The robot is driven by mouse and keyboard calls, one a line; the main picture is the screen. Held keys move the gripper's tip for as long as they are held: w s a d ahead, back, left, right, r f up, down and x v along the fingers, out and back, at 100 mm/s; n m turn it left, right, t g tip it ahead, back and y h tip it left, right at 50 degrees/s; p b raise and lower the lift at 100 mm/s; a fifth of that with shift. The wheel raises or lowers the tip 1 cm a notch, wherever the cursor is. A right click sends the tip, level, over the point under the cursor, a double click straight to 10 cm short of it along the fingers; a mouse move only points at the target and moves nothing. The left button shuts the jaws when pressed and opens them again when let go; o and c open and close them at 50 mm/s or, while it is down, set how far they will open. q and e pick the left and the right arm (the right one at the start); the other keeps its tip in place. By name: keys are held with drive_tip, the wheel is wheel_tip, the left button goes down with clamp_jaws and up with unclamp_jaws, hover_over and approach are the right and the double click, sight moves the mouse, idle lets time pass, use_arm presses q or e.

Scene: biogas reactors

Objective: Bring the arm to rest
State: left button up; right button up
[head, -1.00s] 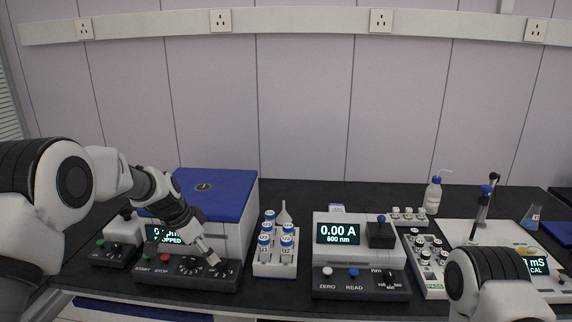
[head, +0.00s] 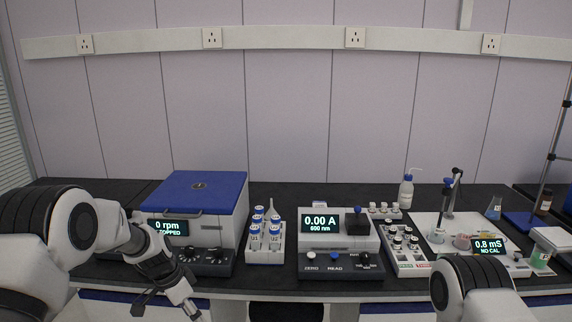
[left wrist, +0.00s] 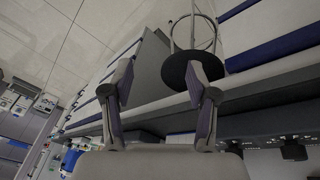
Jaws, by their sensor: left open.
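My left gripper (head: 166,307) is low at the bottom left of the head view, in front of the bench's front edge and below the centrifuge's knobs. In the left wrist view its two fingers (left wrist: 163,82) stand apart with nothing between them. My left arm comes in from the left edge and bends downward in front of the blue-lidded centrifuge (head: 205,205), whose display reads 0 rpm, stopped. Part of the centrifuge's front panel is hidden behind the arm. Only a white link of my right arm shows at the bottom right; its gripper is out of view.
The black bench (head: 275,284) holds a white vial rack (head: 265,256), a photometer (head: 338,244) reading 0.00 A, a second rack (head: 403,262) and a meter (head: 488,247) reading 0.8 mS. In the left wrist view a round dark stool seat (left wrist: 191,73) appears beyond the fingers.

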use_arm(q)
drive_tip(key=s+a+f+n+g+y, duration=0.15)
drive_tip(key=s+f+g, duration=0.25)
drive_tip(key=s+f, duration=1.5)
drive_tip(key=s+a+n+t+y, duration=0.1)
drive_tip(key=s+n, duration=0.7)
drive_tip(key=s, duration=1.2)
drive_tip(key=shift+r+t+y, duration=0.25)
drive_tip(key=shift+t+y, duration=0.2)
drive_tip(key=shift+t, duration=0.75)
use_arm(e)
drive_tip(key=shift+s, duration=0.2)
use_arm(q)
drive_tip(key=shift+s, duration=0.15)
